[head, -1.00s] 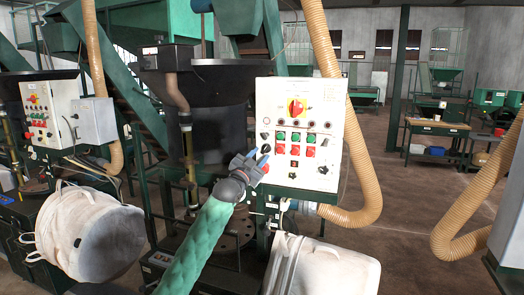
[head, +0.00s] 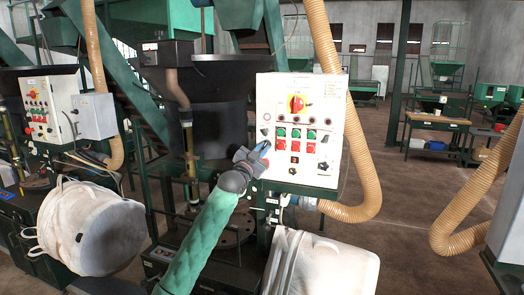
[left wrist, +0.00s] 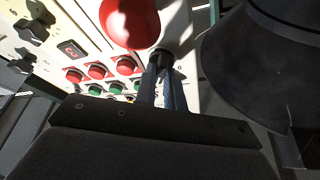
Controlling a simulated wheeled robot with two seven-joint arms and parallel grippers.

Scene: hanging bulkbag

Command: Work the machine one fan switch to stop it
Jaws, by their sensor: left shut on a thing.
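A white control panel (head: 335,120) stands on the nearer machine, with a red and yellow rotary switch (head: 297,104), rows of green and red buttons, and black knobs. My left gripper (head: 262,150) reaches the panel's left edge, below an upper black knob (head: 266,131). In the left wrist view its fingers (left wrist: 161,78) are shut on a small black switch (left wrist: 160,58) beside a large red button (left wrist: 130,20). The fingers partly hide the switch, so its turn position and label cannot be read. My right gripper is not in view.
Another machine with a similar panel (head: 47,110) stands at left. White bulk bags hang at lower left (head: 95,228) and below the near panel (head: 325,265). A tan hose (head: 365,170) curves down right of the panel. Open floor lies farther right.

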